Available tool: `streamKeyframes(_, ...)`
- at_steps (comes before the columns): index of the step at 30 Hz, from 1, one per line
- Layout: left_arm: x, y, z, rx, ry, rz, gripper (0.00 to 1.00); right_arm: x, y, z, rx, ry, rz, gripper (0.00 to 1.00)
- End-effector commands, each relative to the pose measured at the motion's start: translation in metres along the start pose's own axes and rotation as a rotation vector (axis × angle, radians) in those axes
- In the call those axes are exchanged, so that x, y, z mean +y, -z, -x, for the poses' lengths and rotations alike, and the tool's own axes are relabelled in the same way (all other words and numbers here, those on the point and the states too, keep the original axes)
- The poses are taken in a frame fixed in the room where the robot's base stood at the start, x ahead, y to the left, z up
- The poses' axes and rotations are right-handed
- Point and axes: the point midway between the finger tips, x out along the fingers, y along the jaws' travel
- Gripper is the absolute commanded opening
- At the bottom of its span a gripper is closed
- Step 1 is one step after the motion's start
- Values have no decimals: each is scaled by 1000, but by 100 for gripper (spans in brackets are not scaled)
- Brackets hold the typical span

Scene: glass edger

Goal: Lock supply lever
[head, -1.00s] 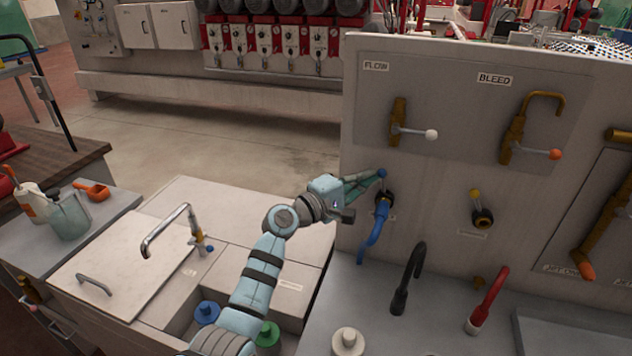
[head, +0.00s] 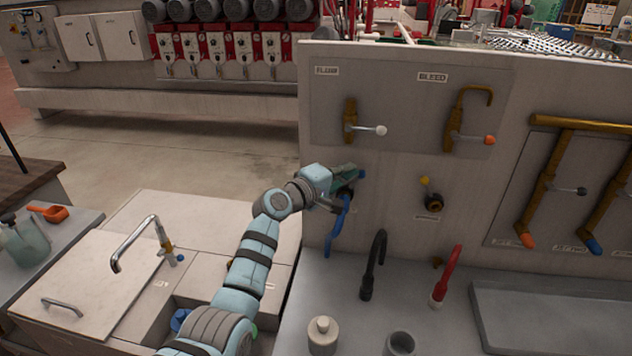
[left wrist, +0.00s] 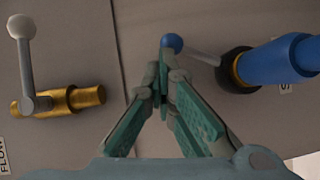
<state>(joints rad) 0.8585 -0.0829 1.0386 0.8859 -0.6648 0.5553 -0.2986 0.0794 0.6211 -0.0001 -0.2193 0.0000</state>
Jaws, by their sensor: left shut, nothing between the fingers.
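The supply lever's blue ball knob (head: 362,174) shows at the panel in the head view, up and right of its dark hub, which is partly hidden by my gripper. In the left wrist view the knob (left wrist: 171,42) sits at the end of a thin grey rod running to the black hub (left wrist: 236,70). A blue hose (head: 337,228) hangs from this valve. My left gripper (head: 354,173) is shut and empty, its tips right beside the knob. In the left wrist view the tips (left wrist: 164,72) meet just below the knob; I cannot tell whether they touch it.
The flow valve with a white-knobbed lever (head: 380,130) is above. The bleed valve with an orange-knobbed lever (head: 489,140) is up and right. A yellow-knobbed valve (head: 432,201) is to the right.

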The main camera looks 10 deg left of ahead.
Motion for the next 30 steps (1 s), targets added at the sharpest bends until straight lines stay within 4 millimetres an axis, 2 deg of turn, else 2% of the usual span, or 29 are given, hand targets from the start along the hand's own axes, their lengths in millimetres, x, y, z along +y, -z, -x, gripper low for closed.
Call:
streamKeyframes(15, 0, -1, 0, -1, 0, 3, 0, 0, -1, 0, -2, 0, 0, 40)
streamKeyframes(20, 5, 5, 5, -2, -1, 3, 0, 1, -1, 6, -3, 0, 0, 40)
streamKeyframes(25, 20, 24, 23, -9, -3, 0, 0, 2, 0, 22, -4, -1, 0, 40)
streamKeyframes(30, 26, 21, 64, -12, -5, -2, 0, 3, 1, 26, -4, -2, 1, 40)
